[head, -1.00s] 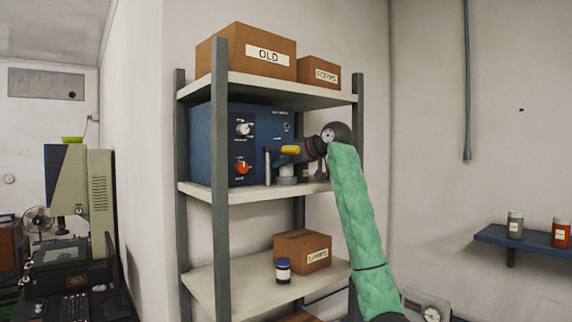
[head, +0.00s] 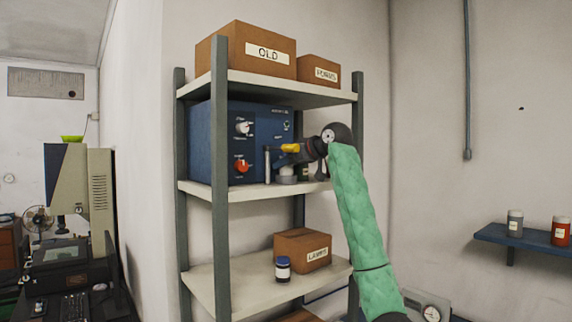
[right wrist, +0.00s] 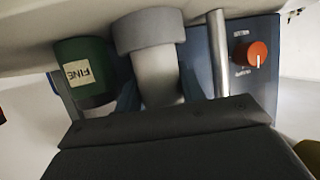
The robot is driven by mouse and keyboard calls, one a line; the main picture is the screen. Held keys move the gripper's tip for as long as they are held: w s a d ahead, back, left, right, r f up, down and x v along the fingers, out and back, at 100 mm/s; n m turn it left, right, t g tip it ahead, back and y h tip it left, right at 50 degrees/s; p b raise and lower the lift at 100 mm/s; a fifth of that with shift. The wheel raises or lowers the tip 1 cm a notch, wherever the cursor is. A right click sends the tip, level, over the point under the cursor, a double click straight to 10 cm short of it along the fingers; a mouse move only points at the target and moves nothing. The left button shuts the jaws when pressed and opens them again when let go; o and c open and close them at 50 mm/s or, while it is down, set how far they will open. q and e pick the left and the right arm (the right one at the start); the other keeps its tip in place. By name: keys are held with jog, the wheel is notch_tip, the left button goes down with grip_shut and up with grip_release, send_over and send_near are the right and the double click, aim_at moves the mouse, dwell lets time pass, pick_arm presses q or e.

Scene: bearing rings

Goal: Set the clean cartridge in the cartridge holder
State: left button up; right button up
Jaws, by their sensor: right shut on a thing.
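My right gripper (head: 291,160) reaches in over the middle shelf, in front of the blue machine. In the right wrist view its two dark blue fingers (right wrist: 158,94) are shut on the pale grey cartridge (right wrist: 156,70). That view is upside down, with the shelf at the top. The cartridge's far end meets the wider grey cartridge holder (right wrist: 148,32), which stands on the shelf and shows small in the head view (head: 286,179). The cartridge looks in line with the holder; how deep it sits inside I cannot tell. My left gripper is not in view.
A green jar marked FINE (right wrist: 82,72) stands close to one side of the holder and an upright metal rod (right wrist: 217,50) to the other. The blue machine (head: 213,140) with an orange knob is behind. Shelf posts (head: 219,200) and the upper shelf (head: 270,90) bound the space.

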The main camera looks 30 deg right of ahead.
jog(key=shift+f, duration=0.2)
jog(key=o, duration=0.8)
jog(key=shift+c, duration=0.2)
jog(key=v, duration=1.1)
jog(key=shift+f+b, duration=0.15)
jog(key=shift+b, duration=0.2)
jog(key=shift+s, duration=0.15)
